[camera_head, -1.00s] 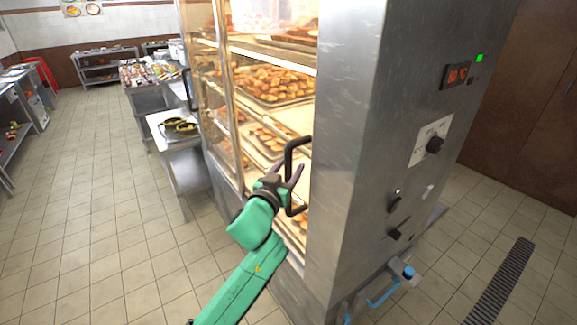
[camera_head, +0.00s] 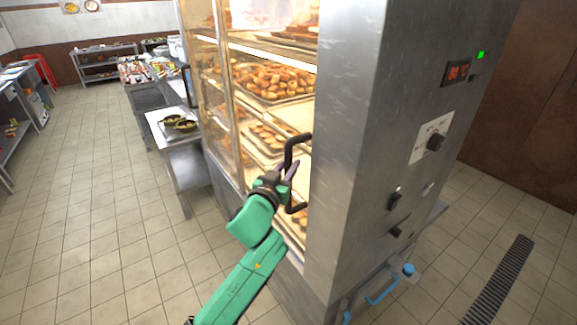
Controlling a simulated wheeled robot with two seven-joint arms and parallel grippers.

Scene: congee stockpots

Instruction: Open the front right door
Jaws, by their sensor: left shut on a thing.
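The tall steel food cabinet (camera_head: 345,140) stands in front of me, its glass front facing left. The front right door (camera_head: 268,160) is a glass panel beside the steel control side, and it looks closed. Its black bracket-shaped handle (camera_head: 290,147) sticks out at the right edge. My left gripper (camera_head: 290,170), on a green arm, is shut on the upright bar of this handle. The fingers hide part of the bar. My right gripper is not in view.
Trays of pastries (camera_head: 270,82) fill the lit shelves behind the glass. A low steel table (camera_head: 178,138) with dark pans stands just left of the cabinet. The tiled floor (camera_head: 90,230) to the left is clear. A floor drain (camera_head: 500,285) lies at right.

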